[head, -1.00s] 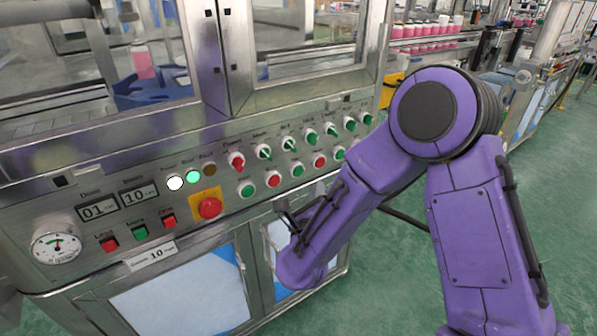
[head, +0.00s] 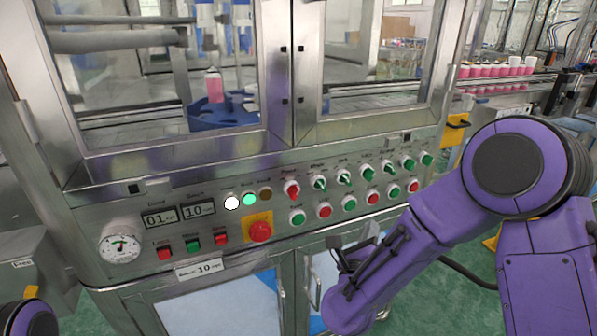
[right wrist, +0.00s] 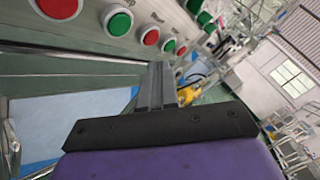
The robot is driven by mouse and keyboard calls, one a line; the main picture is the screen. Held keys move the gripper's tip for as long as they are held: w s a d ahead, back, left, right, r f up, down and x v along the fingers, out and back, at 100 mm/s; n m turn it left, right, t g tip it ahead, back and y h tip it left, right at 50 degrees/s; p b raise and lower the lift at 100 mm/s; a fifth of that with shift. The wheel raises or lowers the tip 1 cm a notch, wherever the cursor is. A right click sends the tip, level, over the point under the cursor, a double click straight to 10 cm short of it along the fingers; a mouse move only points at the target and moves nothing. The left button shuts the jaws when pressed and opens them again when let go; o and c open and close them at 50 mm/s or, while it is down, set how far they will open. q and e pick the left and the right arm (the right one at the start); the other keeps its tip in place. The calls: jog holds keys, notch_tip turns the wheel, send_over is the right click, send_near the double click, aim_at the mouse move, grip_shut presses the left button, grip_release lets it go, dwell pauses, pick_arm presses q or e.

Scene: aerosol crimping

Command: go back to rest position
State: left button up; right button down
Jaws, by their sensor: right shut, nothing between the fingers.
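My right gripper (head: 350,246) is in front of the lower edge of the control panel (head: 330,235), below its rows of knobs and buttons. In the right wrist view its two dark fingers (right wrist: 157,84) lie together, shut and empty, apart from the buttons above them. My purple right arm fills the right of the head view. Part of my purple left arm shows at the bottom left corner of the head view; the left gripper is out of view.
A conveyor with pink-filled cans (head: 497,69) runs at the back right. Green floor shows at right.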

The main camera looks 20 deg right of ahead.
jog(key=s+a+f+n+g+y, duration=0.15)
jog(key=f+n+y, duration=0.25)
jog(key=f+n, duration=0.5)
jog(key=s+a+f+n+g+y, duration=0.15)
jog(key=f+n+y, duration=0.25)
jog(key=f+n, duration=0.45)
jog(key=s+f+n+g+y, duration=0.1)
jog(key=s+f+n+g, duration=0.2)
jog(key=s+f+n, duration=0.55)
jog(key=s+d+f+n+g, duration=0.1)
jog(key=s+f+g, duration=0.25)
jog(key=s, duration=0.45)
jog(key=s+d+f+n+g, duration=0.1)
jog(key=s+f+g, duration=0.1)
jog(key=s+f, duration=0.5)
notch_tip(320, 180, up, 15)
jog(key=s+p, duration=0.1)
jog(key=p, duration=1.2)
jog(key=shift+s, duration=0.25)
jog(key=shift+a+t, duration=0.1)
jog(key=shift+t, duration=0.15)
